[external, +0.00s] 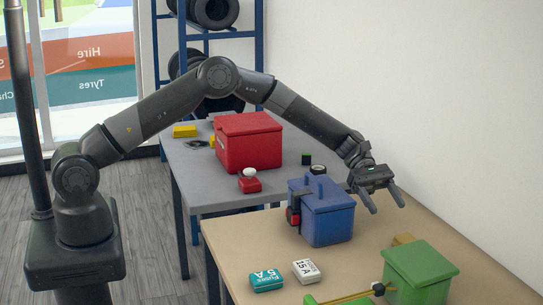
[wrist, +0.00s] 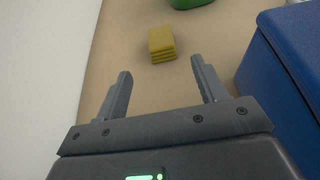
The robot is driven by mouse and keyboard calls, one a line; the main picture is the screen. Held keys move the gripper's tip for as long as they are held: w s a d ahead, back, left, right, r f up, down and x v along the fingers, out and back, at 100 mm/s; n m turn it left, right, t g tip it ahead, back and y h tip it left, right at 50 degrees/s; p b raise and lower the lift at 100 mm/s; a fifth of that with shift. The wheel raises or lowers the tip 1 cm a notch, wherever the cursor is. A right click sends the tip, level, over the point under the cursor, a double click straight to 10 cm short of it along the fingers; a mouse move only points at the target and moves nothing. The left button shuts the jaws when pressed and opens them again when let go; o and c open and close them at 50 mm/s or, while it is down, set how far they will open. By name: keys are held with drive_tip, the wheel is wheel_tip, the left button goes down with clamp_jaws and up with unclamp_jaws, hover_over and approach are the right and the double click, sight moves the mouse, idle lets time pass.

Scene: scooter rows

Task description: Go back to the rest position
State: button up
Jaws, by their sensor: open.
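My gripper (external: 386,199) is open and empty. In the external view it hangs above the tan table, just right of the blue box (external: 328,219) and close to the wall. In the wrist view the two fingers of my gripper (wrist: 160,95) stand wide apart with bare tabletop between them. A yellow stack (wrist: 161,44) lies on the table beyond the fingertips, apart from them. The blue box (wrist: 290,75) fills the right side of the wrist view.
A green box (external: 420,272) stands at the tan table's front right. A teal box (external: 267,281) and a white box (external: 306,271) lie at its front left. A red box (external: 249,142) stands on the grey table (external: 190,175) behind. The white wall (external: 450,100) is close on the right.

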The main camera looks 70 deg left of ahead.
idle(0.3)
drive_tip(key=s+a+r+m+t+y, duration=0.1)
drive_tip(key=s+a+r+m+y, duration=0.35)
drive_tip(key=s+r, duration=0.5)
drive_tip(key=s+a+r+m+y, duration=0.3)
drive_tip(key=s+a+r+m, duration=0.15)
drive_tip(key=s+r, duration=0.55)
drive_tip(key=s+a+m+t+y, duration=0.1)
drive_tip(key=s+a+m+y, duration=0.1)
drive_tip(key=s+a, duration=0.3)
drive_tip(key=s+a+r+m+t+y, duration=0.1)
drive_tip(key=s+a+m, duration=0.3)
drive_tip(key=s, duration=0.9)
drive_tip(key=s+a+m+t+y, duration=0.2)
drive_tip(key=s+a, duration=0.4)
drive_tip(key=s, duration=0.4)
drive_tip(key=shift+r+m+t+y, duration=0.3)
drive_tip(key=shift+m+y, duration=0.1)
drive_tip(key=shift+y, duration=0.15)
drive_tip(key=o, duration=0.3)
drive_tip(key=shift+s+a+f, duration=0.1)
drive_tip(key=shift+s+f, duration=0.05)
drive_tip(key=shift+s, duration=0.15)
drive_tip(key=shift+o, duration=0.7)
